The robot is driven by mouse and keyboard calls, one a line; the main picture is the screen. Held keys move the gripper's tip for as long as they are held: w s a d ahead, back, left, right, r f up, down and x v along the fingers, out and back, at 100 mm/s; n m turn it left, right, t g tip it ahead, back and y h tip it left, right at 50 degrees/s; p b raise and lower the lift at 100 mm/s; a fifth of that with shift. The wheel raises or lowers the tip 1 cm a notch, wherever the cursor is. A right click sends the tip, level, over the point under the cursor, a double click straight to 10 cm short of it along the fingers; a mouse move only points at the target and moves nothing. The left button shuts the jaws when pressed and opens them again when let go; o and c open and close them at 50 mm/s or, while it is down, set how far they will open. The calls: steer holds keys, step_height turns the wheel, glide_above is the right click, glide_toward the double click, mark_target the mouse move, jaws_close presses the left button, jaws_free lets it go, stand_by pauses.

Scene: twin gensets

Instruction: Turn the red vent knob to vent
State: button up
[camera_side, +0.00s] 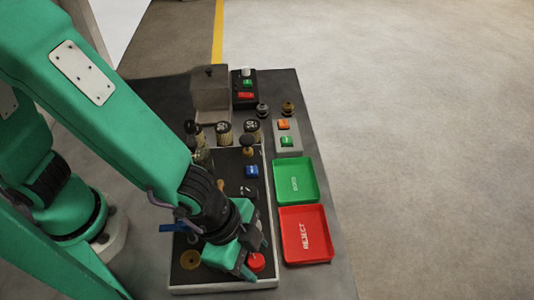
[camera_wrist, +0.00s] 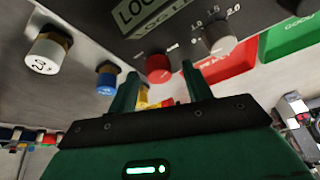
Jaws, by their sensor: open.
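The red vent knob (camera_side: 256,262) shows at the front right of the dark panel in the side view. In the wrist view the round red knob (camera_wrist: 158,67) lies just past and between the two fingertips. My gripper (camera_side: 257,259) is open, with its fingers spread on either side of the knob in the side view. The fingers also show in the wrist view (camera_wrist: 160,75). I cannot tell whether either finger touches the knob. Small lettering beside the knob is too small to read.
A grey knob (camera_wrist: 217,38) with a number scale is close on the right. A blue fitting (camera_wrist: 107,80) and a white-capped fitting (camera_wrist: 45,55) are on the left. The red reject tray (camera_side: 305,234) and the green tray (camera_side: 295,181) lie right of the panel.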

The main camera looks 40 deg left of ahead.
steer(key=c, duration=1)
steer(key=shift+d+n, duration=0.1)
steer(key=shift+n, duration=1.3)
steer(key=shift+s, duration=0.1)
steer(key=o, duration=1)
steer(key=shift+r, duration=0.1)
